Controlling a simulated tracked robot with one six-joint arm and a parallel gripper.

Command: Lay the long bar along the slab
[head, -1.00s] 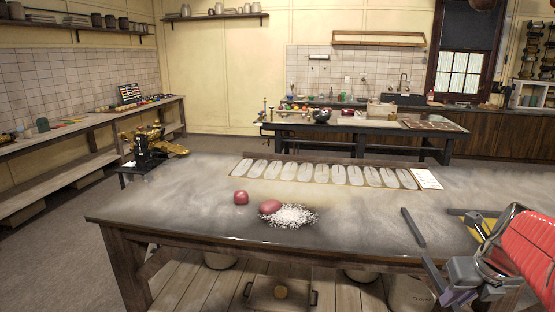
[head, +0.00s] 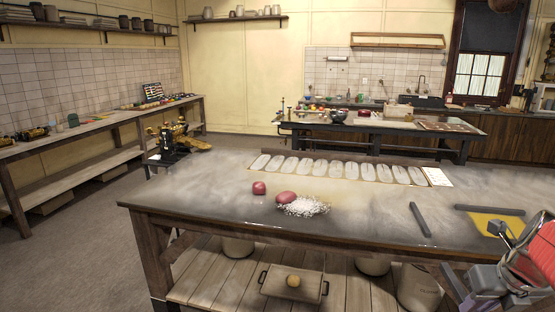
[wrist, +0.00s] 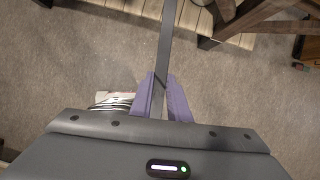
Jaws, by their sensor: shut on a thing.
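My gripper (wrist: 160,88) is shut on a long, flat grey bar (wrist: 167,40). In the wrist view the bar runs away from between the purple fingers to the top edge, above the floor. In the head view my gripper is at the lower right, off the slab's front edge, and the bar is only partly visible. The grey slab (head: 200,205) is the top of the wooden table. A short dark bar (head: 420,219) lies on its right part, and another dark bar (head: 489,209) lies crosswise at the far edge of a yellow mat (head: 492,224).
A small red ball (head: 259,188) and a reddish lump (head: 286,197) beside white powder (head: 304,207) sit mid-slab. A tray of pale ovals (head: 335,169) lies along the back. The slab's left part is clear.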

